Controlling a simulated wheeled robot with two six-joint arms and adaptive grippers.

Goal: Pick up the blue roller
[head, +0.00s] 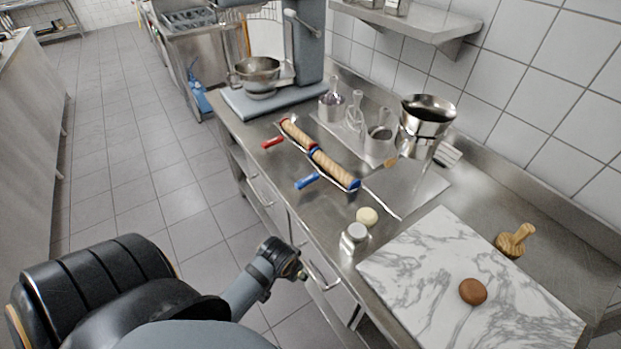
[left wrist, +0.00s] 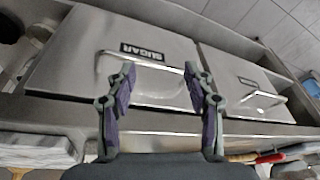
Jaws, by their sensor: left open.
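The blue roller (head: 335,170) is a wooden rolling pin with blue ends and a blue handle. It lies on the steel counter in the head view, end to end with a similar red roller (head: 298,134). My left gripper (head: 298,268) is beside the counter's front, below and nearer than the blue roller, and clear of it. In the left wrist view its two fingers (left wrist: 160,85) are spread and empty, facing drawer fronts. I cannot make out the blue roller there; a red handle (left wrist: 270,157) shows at the lower right. My right gripper is not in view.
A marble board (head: 425,255) with a brown round item (head: 473,291) lies at the right. A jar (head: 354,236) and a pale ball (head: 367,217) stand before it. Utensil pots, a steel pot (head: 425,120) and a mixer (head: 290,70) stand behind. Drawers (left wrist: 120,55) have protruding handles.

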